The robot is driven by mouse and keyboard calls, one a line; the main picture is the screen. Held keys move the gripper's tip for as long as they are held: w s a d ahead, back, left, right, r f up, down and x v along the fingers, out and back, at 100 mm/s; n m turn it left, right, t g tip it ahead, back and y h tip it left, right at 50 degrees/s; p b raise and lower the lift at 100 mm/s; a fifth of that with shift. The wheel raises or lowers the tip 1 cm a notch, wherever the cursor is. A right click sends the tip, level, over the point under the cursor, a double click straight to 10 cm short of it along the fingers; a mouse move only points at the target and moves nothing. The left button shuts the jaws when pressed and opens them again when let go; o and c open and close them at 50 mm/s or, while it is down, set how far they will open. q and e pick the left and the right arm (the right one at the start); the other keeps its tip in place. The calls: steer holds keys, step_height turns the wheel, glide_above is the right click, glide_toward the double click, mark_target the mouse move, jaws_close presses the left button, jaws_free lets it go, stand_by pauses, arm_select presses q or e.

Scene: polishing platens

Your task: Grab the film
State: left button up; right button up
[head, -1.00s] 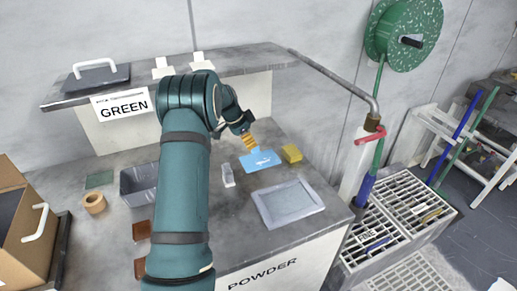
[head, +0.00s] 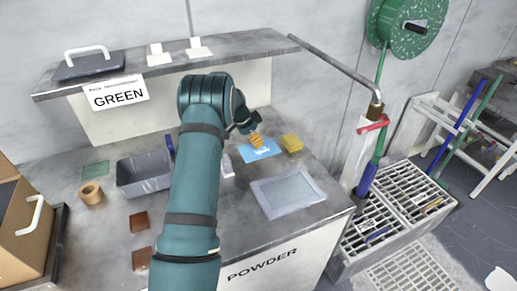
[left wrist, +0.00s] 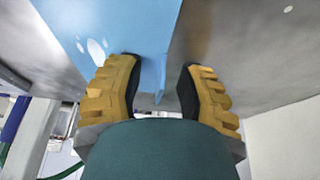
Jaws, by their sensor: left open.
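The film appears to be a light blue sheet (head: 263,152) with white marks, lying on the grey bench top. My left gripper (head: 256,141) points down at its back edge, and its yellow ridged fingertips overlap the sheet in the head view. In the left wrist view the two fingers (left wrist: 158,92) stand apart with nothing clamped. The blue sheet (left wrist: 120,28) spreads behind the left finger, and a small blue flap of it shows in the gap between the fingers. I cannot tell whether a finger touches it. My right gripper is not in view.
A yellow sponge-like block (head: 292,143) sits just right of the sheet. A grey framed pad (head: 288,196) lies in front. A grey bin (head: 143,176), a tape roll (head: 91,192) and brown blocks (head: 139,221) are left of my arm. A raised shelf (head: 240,52) runs behind.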

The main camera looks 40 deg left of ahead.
arm_select(q)
jaws_close()
steer(key=shift+r, duration=0.1)
